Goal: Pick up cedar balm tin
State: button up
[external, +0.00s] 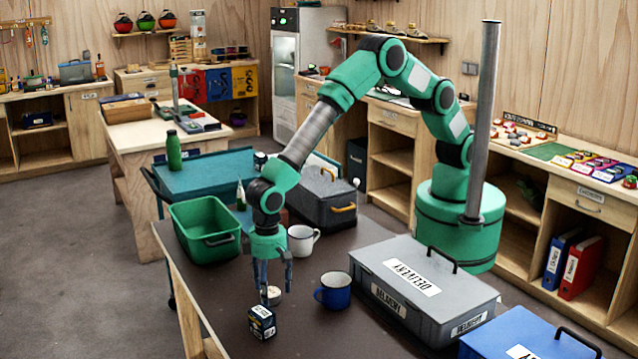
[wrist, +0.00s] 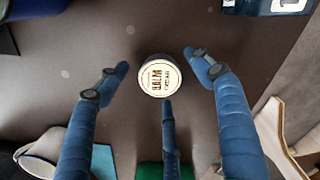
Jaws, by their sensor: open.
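The cedar balm tin (wrist: 160,76) is a small round tin with a cream lid and dark lettering that reads "BALM". It lies lid up on the dark brown table and also shows in the external view (external: 273,294), partly hidden by my fingers. My gripper (external: 274,285) points straight down over the table at the tin. In the wrist view its blue fingers (wrist: 159,75) are spread apart, with the tin between and slightly beyond the tips. The fingers do not appear closed on it.
A dark blue labelled box (external: 262,322) stands just in front of the tin. A blue mug (external: 334,292) is to its right and a white mug (external: 302,241) behind. A green bin (external: 204,232) and a grey delivery case (external: 425,285) flank the area.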

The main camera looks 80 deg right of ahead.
aim_at(272, 291)
dwell(0.5)
jog(key=c, duration=1.3)
jog(key=shift+r, duration=0.1)
jog(key=shift+r, duration=0.5)
jog(key=r, duration=0.1)
jog(key=r+p, duration=0.1)
jog(key=shift+s+d+r, duration=0.15)
jog(key=shift+d+r, duration=0.05)
jog(key=shift+r, duration=0.1)
jog(key=s+d+p, duration=0.1)
jog(key=s+d, duration=0.2)
jog(key=d, duration=0.1)
jog(key=s+d, duration=0.3)
jog(key=d, duration=0.1)
jog(key=s+d+r+p, duration=0.1)
jog(key=s+d, duration=0.2)
jog(key=d, duration=0.1)
jog(key=shift+s+r+p, duration=0.1)
jog(key=shift+s+p, duration=0.2)
jog(key=shift+s, duration=0.1)
